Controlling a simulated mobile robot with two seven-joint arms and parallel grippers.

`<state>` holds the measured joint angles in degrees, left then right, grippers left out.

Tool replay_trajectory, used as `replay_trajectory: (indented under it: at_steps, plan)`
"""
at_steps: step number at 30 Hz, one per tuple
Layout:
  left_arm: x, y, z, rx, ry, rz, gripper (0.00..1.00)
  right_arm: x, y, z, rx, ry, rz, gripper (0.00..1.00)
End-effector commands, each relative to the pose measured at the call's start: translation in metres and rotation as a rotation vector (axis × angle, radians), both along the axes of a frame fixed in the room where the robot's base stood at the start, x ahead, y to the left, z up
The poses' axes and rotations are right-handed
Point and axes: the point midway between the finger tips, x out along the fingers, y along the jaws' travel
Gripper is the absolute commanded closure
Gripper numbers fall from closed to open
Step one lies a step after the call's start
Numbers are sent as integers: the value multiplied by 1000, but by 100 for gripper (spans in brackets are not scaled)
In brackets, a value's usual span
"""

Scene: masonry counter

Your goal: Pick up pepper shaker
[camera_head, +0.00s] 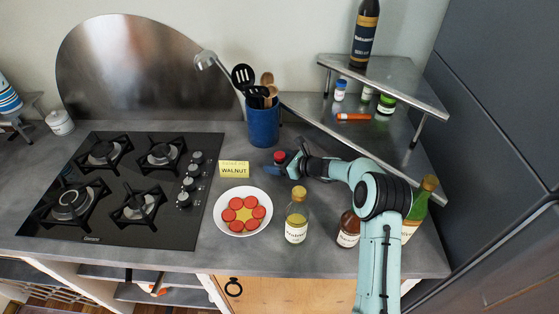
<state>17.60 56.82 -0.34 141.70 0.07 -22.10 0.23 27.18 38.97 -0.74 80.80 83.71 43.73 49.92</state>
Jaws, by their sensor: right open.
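A small shaker with a red top (279,157) stands on the grey counter, in front of the blue utensil holder. I take it for the pepper shaker, but its label cannot be read. My right gripper (277,168) reaches in from the right, low over the counter, with its open fingers at the shaker. The fingers hide the shaker's lower part, and I cannot tell whether they touch it. My left gripper is not in view.
A yellow WALNUT card (234,169) and a plate of red slices (243,229) lie left of the gripper. An oil bottle (297,214) and a brown bottle (348,229) stand in front. A metal corner shelf (405,84) is behind; a gas hob (125,187) is left.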

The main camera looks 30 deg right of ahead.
Motion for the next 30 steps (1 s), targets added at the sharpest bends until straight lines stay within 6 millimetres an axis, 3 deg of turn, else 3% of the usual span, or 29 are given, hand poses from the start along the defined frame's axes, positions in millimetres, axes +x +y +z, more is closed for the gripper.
replay_trajectory:
  at_steps: [8,14,23,30]
  plan:
    - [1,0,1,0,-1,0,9,4,2,-3,-1,1,-1,32]
    - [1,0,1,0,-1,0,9,4,2,-3,0,1,0,88]
    - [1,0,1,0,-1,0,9,4,2,-2,0,1,0,88]
    - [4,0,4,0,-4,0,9,5,2,19,-3,-3,1,88]
